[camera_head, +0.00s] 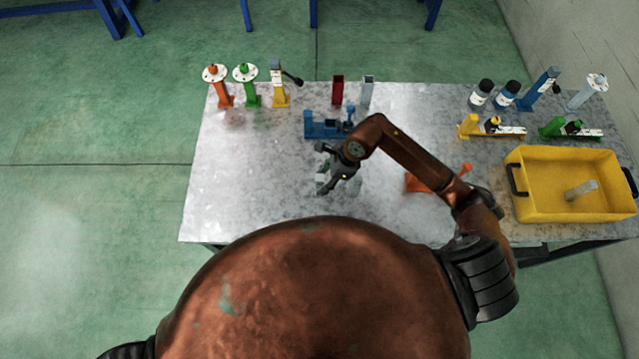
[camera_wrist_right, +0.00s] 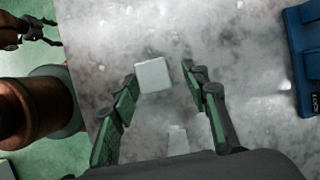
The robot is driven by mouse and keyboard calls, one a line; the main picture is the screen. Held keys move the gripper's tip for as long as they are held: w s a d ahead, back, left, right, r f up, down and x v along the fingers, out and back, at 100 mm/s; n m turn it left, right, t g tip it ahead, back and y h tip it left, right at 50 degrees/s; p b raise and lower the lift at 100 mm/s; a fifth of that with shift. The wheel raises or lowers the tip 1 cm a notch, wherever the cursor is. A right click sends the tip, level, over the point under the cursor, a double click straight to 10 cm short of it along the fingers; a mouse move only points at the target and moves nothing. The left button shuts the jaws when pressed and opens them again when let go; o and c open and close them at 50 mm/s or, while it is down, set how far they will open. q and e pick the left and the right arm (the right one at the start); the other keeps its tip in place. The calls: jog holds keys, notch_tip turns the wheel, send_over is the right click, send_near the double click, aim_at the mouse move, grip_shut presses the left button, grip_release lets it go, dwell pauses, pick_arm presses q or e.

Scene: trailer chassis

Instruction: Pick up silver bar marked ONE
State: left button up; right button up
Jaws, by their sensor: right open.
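My right gripper (camera_head: 330,170) hangs over the middle of the table, its jaws open. In the right wrist view, a small pale silver block (camera_wrist_right: 153,75) lies on the table, between and just beyond the two fingertips (camera_wrist_right: 160,78). A second pale piece (camera_wrist_right: 178,140) shows nearer the palm, partly cut off by the gripper. No ONE mark is readable on either. In the head view the gripper mostly covers this spot. What looks like my left gripper (camera_wrist_right: 42,30) shows small at the upper left of the wrist view; its jaws are unclear.
A blue fixture (camera_head: 325,128) stands just behind the right gripper. Red (camera_head: 338,90) and silver (camera_head: 367,88) uprights stand behind it. An orange part (camera_head: 418,183) lies right, under my arm. A yellow bin (camera_head: 570,210) holds a silver piece (camera_head: 580,190). The table's left part is clear.

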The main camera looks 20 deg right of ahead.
jog(key=shift+x, duration=1.4)
jog(key=shift+c, duration=0.4)
grip_shut()
